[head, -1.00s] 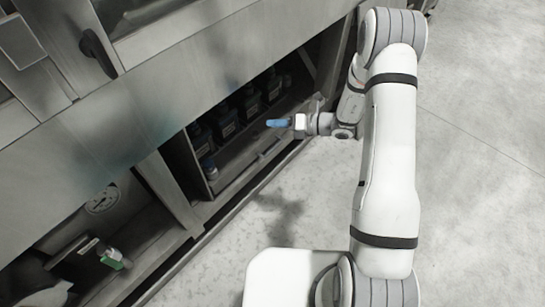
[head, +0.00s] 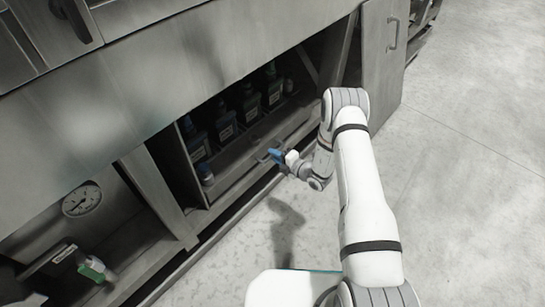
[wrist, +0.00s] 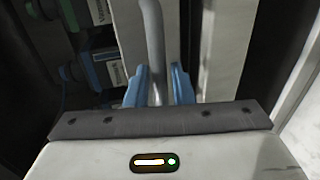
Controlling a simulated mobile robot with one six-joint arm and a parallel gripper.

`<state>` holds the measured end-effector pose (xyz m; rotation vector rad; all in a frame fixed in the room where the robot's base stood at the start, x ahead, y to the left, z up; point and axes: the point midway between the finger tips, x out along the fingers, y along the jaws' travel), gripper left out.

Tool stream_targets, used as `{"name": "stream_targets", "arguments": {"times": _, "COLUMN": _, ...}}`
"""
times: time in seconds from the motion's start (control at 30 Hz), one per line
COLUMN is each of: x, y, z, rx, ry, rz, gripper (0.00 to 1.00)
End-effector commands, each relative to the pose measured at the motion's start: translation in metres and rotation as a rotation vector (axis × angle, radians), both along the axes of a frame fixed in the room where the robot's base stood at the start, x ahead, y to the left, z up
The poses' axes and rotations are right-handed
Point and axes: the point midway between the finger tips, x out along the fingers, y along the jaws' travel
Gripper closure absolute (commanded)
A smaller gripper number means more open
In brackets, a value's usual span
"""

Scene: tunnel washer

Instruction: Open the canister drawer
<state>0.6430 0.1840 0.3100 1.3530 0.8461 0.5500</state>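The canister drawer (head: 236,184) sits low in the steel machine's opening, with several dark, labelled canisters (head: 225,122) standing in it. How far it is drawn out is hard to tell. Its grey bar handle (head: 262,159) is on the front; in the wrist view the handle (wrist: 153,32) runs down between my fingers. My gripper (head: 276,156), with blue fingertips, is at the drawer front. In the wrist view my gripper (wrist: 160,87) has one finger on each side of the bar, close against it; it looks shut on the handle. The handle's lower end is hidden.
A steel door with a handle (head: 382,62) stands at the right of the opening. A pressure gauge (head: 82,199) and a green-and-white item (head: 95,269) are in the bay to the left. The floor (head: 468,190) in front and to the right is clear.

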Motion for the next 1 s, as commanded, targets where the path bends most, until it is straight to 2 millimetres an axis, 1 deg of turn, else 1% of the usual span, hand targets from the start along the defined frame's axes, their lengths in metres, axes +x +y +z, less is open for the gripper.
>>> {"name": "stream_targets", "arguments": {"times": 0.13, "x": 0.0067, "y": 0.0093, "z": -0.0029, "rx": 0.000, "ry": 0.000, "rz": 0.001, "gripper": 0.79}}
{"name": "stream_targets", "arguments": {"times": 0.4, "x": 0.0083, "y": 0.0103, "z": -0.0022, "rx": 0.000, "ry": 0.000, "rz": 0.000, "gripper": 0.79}}
{"name": "stream_targets", "arguments": {"times": 0.43, "x": 0.0083, "y": 0.0103, "z": -0.0022, "rx": 0.000, "ry": 0.000, "rz": 0.000, "gripper": 0.80}}
{"name": "stream_targets", "arguments": {"times": 0.6, "x": 0.0082, "y": 0.0100, "z": -0.0023, "rx": 0.000, "ry": 0.000, "rz": 0.000, "gripper": 0.94}}
{"name": "stream_targets", "arguments": {"times": 0.7, "x": 0.0082, "y": 0.0099, "z": -0.0023, "rx": 0.000, "ry": 0.000, "rz": 0.000, "gripper": 1.00}}
{"name": "stream_targets", "arguments": {"times": 1.0, "x": 0.0081, "y": 0.0093, "z": -0.0025, "rx": 0.000, "ry": 0.000, "rz": -0.001, "gripper": 1.00}}
